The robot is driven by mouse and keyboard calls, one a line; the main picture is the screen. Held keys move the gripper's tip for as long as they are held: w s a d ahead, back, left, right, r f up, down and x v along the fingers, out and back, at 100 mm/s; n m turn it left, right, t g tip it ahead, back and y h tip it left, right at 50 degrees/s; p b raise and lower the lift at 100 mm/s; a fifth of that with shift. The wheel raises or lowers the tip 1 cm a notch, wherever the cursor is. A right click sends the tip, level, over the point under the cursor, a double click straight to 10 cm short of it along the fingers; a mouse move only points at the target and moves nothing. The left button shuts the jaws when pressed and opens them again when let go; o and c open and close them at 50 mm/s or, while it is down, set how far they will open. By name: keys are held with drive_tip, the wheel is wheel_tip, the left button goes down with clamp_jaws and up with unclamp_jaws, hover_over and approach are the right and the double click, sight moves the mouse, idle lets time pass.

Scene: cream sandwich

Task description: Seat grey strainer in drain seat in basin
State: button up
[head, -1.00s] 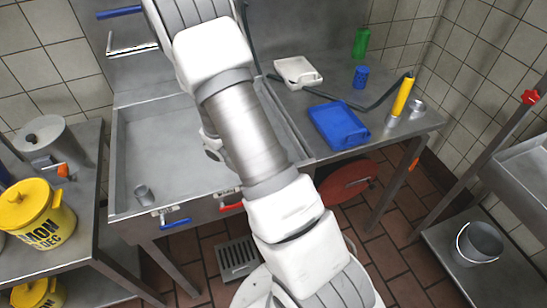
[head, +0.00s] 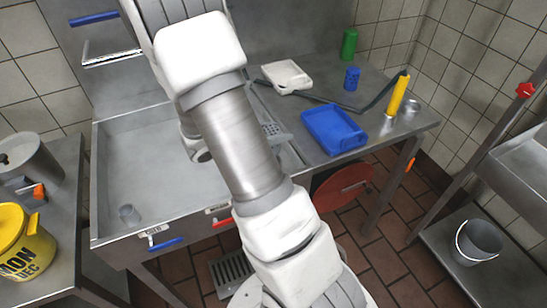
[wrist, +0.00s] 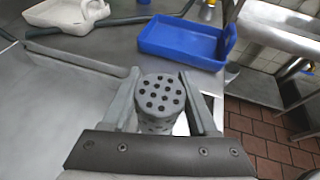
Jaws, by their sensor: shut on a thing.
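The grey strainer (wrist: 160,92), a cylinder with a perforated top, is held upright between the two fingers of my gripper (wrist: 163,108) in the wrist view. In the head view its dotted top (head: 271,129) shows just right of my arm, near the basin's right edge. The steel basin (head: 165,180) lies left of and beneath my arm. My arm hides part of the basin.
A blue tray (head: 334,130) and a white tray (head: 287,76) lie on the counter right of the basin. A yellow cylinder (head: 397,95), a blue cup and a green bottle stand there too. A yellow bucket (head: 22,245) is at the left. The visible basin floor is mostly clear.

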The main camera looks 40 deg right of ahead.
drive_tip(key=shift+f+b, duration=0.55)
drive_tip(key=shift+f, duration=2.9)
drive_tip(key=shift+f, duration=0.2)
drive_tip(key=o, duration=1.4)
drive_tip(key=shift+c, duration=0.2)
drive_tip(key=shift+r, duration=0.15)
